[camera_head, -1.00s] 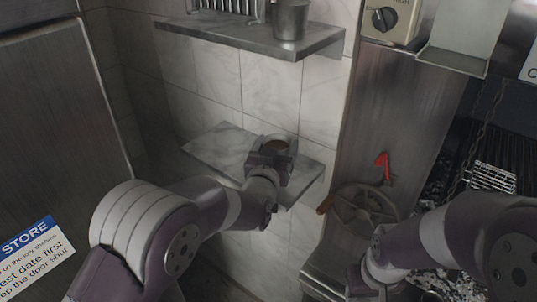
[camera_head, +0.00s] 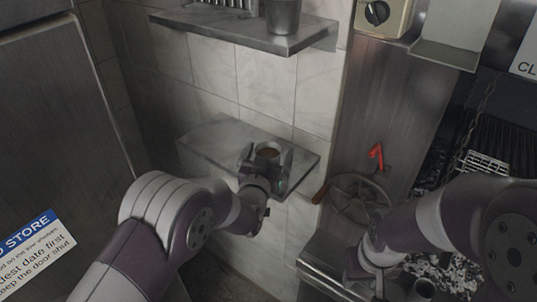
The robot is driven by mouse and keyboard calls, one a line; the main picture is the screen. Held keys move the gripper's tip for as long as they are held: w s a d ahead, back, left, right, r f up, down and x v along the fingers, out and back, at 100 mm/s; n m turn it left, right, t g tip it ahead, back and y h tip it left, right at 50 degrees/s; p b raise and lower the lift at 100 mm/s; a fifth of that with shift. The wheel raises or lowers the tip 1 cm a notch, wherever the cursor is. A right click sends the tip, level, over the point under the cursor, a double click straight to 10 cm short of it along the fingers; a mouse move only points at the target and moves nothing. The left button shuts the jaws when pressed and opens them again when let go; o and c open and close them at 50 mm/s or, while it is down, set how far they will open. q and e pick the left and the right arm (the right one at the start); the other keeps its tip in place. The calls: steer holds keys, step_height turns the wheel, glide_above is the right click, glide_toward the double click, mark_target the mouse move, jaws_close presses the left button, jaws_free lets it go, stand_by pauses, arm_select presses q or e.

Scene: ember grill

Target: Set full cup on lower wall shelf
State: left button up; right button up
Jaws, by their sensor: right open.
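The full cup (camera_head: 268,152), a metal cup with brown contents, is upright at the lower wall shelf (camera_head: 215,142), over its right part. Whether its base rests on the shelf is hidden. My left gripper (camera_head: 266,160) is at the cup, with one finger on each side of it. I cannot tell whether the fingers press on the cup or stand slightly apart from it. My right gripper (camera_head: 392,287) is open at the bottom of the view, partly cut off, beside the grill.
An upper shelf (camera_head: 240,30) holds a metal container (camera_head: 283,15) and a rack. A handwheel (camera_head: 358,197) and a red lever (camera_head: 376,153) are right of the lower shelf. The lower shelf's left part is clear. A grill with coals lies at right.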

arm_select(q)
steer(key=shift+r, duration=0.15)
steer(key=shift+s+a, duration=0.1)
steer(key=shift+s, duration=0.1)
steer(key=b+v, duration=0.3)
steer(key=v, duration=0.9)
steer(key=s+a+f+n+g+y, duration=0.1)
steer(key=s+a+f+g+y, duration=0.15)
steer(key=a+f+g, duration=0.45)
steer(key=s+a+f+g+y, duration=0.1)
steer(key=s+a+f+g, duration=0.1)
steer(key=s+a+g, duration=0.2)
steer(key=s+a+f+n+g+y, duration=0.1)
steer(key=s+a+g, duration=0.3)
steer(key=s, duration=0.6)
steer(key=shift+s+f+n+g, duration=0.3)
steer(key=shift+f+g, duration=0.3)
